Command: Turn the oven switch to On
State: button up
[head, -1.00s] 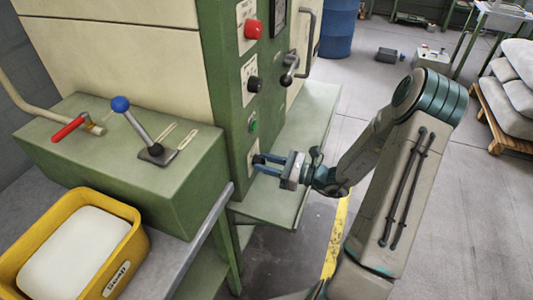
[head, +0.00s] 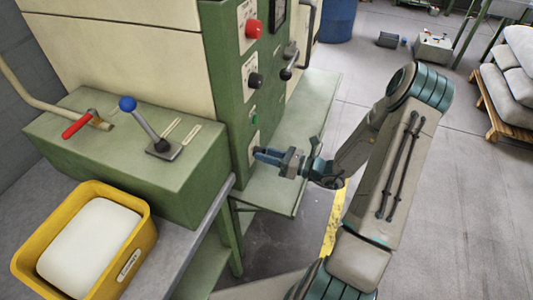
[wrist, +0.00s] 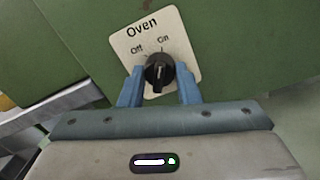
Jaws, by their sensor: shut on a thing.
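The oven switch (wrist: 159,73) is a black round knob with a raised grip on a pale plate (wrist: 183,50) marked Oven, Off and On. The plate is on the green panel. In the wrist view the knob's grip stands nearly upright in the picture; which label it points to is hard to tell. My gripper (wrist: 159,85) has its blue fingers on either side of the knob and is shut on it. In the head view my gripper (head: 256,156) is at the low part of the panel, and its fingers hide the knob there.
Above on the panel are a red button (head: 253,29), a black knob (head: 256,80), a green button (head: 252,119) and a lever (head: 288,65). A green shelf (head: 272,190) juts out below. A blue-knobbed lever (head: 143,122) and yellow bin (head: 143,240) stand left.

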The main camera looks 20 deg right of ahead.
jog(key=o, duration=1)
jog(key=shift+c, duration=0.2)
jog(key=b+v, duration=0.1)
jog(key=v, duration=1.3)
